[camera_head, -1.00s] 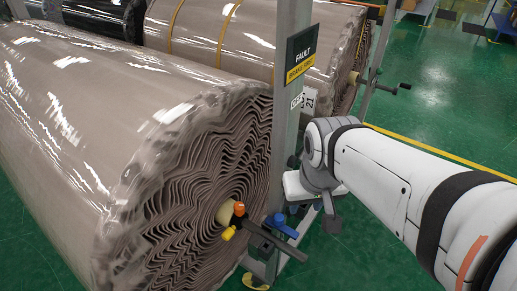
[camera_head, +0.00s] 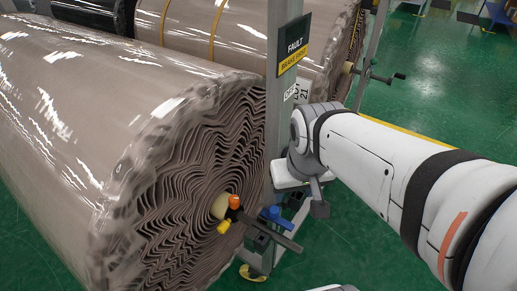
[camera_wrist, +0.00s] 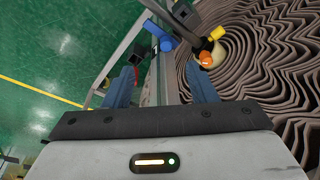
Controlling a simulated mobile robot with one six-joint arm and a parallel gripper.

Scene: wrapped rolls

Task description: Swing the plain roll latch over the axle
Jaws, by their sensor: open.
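The plain roll (camera_head: 90,130), wrapped in clear film without straps, fills the left of the head view. Its wavy layered end also shows at the right of the wrist view (camera_wrist: 265,60). A pale core with the axle sits in that end, with an orange knob (camera_head: 235,202), a yellow knob (camera_head: 224,227) and a dark bar (camera_head: 270,232). A blue latch (camera_head: 273,213) is beside the post, right of the core; it also shows in the wrist view (camera_wrist: 160,35). My gripper (camera_wrist: 161,78) is open and empty, its two blue fingers short of the latch. The head view hides its fingertips.
A second roll (camera_head: 230,35) with yellow straps lies behind, with a crank (camera_head: 383,77). Green floor (camera_head: 440,100) is open at right.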

